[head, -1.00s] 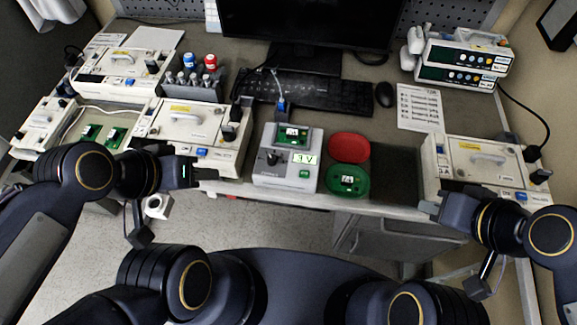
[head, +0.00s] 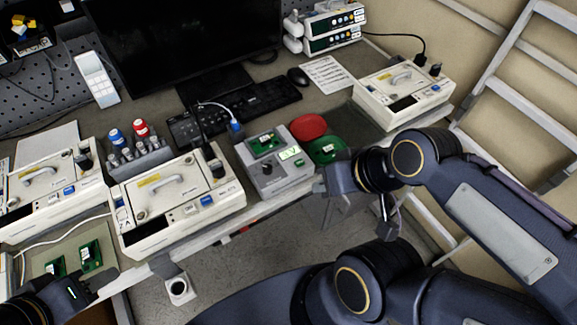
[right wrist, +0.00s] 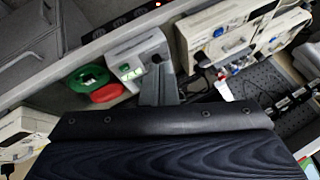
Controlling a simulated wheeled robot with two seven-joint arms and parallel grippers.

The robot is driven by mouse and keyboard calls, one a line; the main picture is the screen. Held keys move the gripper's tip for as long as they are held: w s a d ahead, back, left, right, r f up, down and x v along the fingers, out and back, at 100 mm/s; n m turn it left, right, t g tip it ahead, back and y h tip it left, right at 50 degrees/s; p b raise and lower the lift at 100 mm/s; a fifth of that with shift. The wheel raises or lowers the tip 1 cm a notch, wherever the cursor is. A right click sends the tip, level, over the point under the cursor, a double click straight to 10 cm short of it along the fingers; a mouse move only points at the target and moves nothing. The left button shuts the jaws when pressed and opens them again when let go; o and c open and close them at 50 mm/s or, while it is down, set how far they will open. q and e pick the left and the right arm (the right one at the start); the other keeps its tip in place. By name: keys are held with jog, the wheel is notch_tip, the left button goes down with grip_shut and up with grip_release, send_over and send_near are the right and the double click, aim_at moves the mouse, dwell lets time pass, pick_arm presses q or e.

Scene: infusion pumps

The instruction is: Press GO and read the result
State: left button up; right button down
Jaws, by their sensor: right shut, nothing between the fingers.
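The grey tester (head: 276,177) stands at the table's front edge, with a green circuit board (head: 265,142) on top and a dark knob. Its lit green display (head: 289,153) carries characters too small to read surely. A small green button (head: 298,163) is beside the display. The tester also shows in the right wrist view (right wrist: 148,48). My right gripper (head: 320,187) is shut and empty, just right of the tester's front; its fingers (right wrist: 162,75) look close to the tester, but contact cannot be told. My left gripper (head: 112,284) is at the lower left, its fingertips unclear.
A red dish (head: 308,127) and a green dish (head: 327,150) lie right of the tester. A white pump (head: 180,200) stands close on its left, another pump (head: 405,90) at the right. The keyboard (head: 245,106) and monitor are behind.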

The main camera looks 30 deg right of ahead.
jog(key=m+y+b, duration=0.2)
jog(key=m+y, duration=0.1)
jog(key=m, duration=1.3)
send_over(304, 163)
notch_tip(304, 163, down, 4)
jog(key=shift+w+f+t, duration=0.1)
jog(key=shift+t, duration=0.3)
jog(key=shift+f, duration=0.1)
notch_tip(304, 163, down, 9)
jog(key=b, duration=0.7)
jog(key=shift+b, duration=0.35)
jog(key=shift+f+b, duration=0.25)
jog(key=shift+b, duration=0.1)
